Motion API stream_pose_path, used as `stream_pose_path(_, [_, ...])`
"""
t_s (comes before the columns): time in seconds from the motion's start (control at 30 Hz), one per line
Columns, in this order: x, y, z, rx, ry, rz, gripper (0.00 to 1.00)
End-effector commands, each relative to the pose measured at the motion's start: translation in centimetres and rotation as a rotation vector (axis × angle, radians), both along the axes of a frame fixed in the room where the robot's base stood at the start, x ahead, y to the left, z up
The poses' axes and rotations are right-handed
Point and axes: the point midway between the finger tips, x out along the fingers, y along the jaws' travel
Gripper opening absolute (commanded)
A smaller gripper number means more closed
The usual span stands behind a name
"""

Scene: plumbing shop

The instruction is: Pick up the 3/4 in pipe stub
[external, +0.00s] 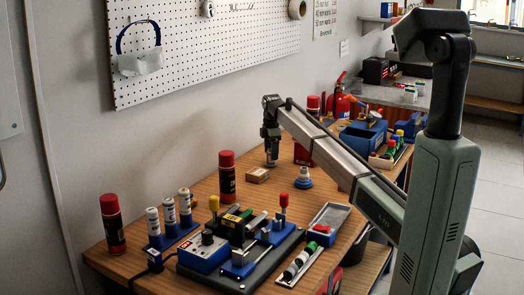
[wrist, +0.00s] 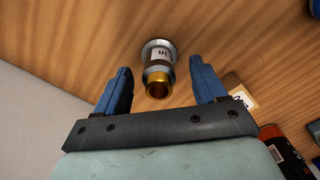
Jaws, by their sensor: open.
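A short metal pipe stub (wrist: 158,53) with a brass-coloured open end and a white label shows between my fingers in the wrist view. Its label is only partly readable, so I cannot confirm the size. My gripper (wrist: 160,68) is open, with one blue finger on each side of the stub and a visible gap to both. In the external view my gripper (external: 270,140) points down over the far part of the bench, and a small grey piece (external: 271,158), likely this stub, stands below it. I cannot tell how far the fingertips are above the bench.
A small cardboard box (external: 257,175) stands close by; it also shows in the wrist view (wrist: 238,94). A blue rack (external: 172,235) holds white-labelled cylinders. A wall borders the bench.

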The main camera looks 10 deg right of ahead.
Motion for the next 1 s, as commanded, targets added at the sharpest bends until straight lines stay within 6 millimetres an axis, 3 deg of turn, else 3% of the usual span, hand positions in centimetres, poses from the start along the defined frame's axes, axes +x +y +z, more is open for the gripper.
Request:
stream_pose_path(0.2, [0.0, 0.1, -2.9, 0.000, 0.001, 0.000, 0.71])
stream_pose_path(0.5, [0.1, 0.1, -3.4, 0.000, -0.001, 0.000, 0.71])
stream_pose_path(1.0, [0.1, 0.1, -3.4, 0.000, 0.000, 0.000, 0.23])
